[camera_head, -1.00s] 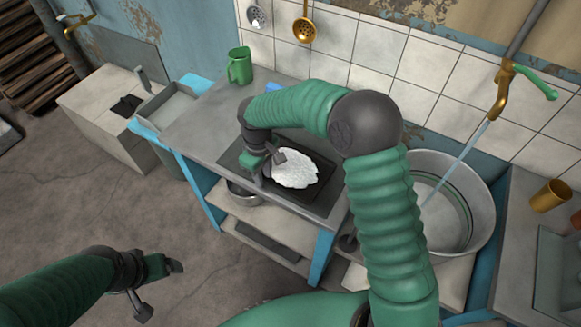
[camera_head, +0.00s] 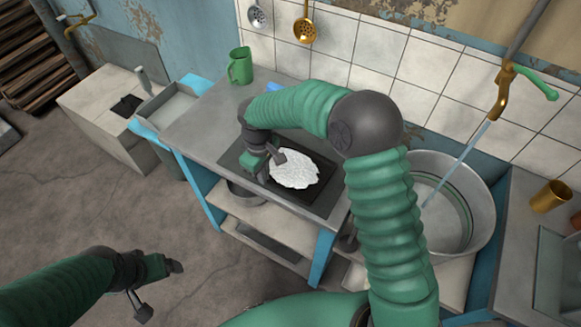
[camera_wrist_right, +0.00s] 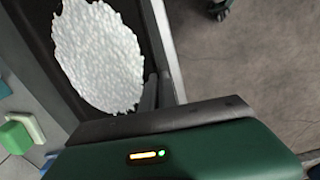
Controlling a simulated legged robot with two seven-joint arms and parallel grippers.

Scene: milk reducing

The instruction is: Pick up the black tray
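The black tray (camera_head: 311,191) lies on the grey worktop, bearing a heap of white grains (camera_head: 297,170). My right gripper (camera_head: 271,164) is at the tray's left part, beside the heap. In the right wrist view, the gripper's fingers (camera_wrist_right: 157,92) are close together at the tray's edge, next to the heap (camera_wrist_right: 98,55); the dark tray surface (camera_wrist_right: 30,18) shows around it. Whether the fingers clamp the rim cannot be told. My left gripper (camera_head: 157,290) is open and empty above the floor at lower left.
A green mug (camera_head: 240,68) stands at the back of the worktop (camera_head: 200,125). A round metal basin (camera_head: 470,205) is at right under a running tap (camera_head: 503,92). A brass cup (camera_head: 550,196) stands farther right.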

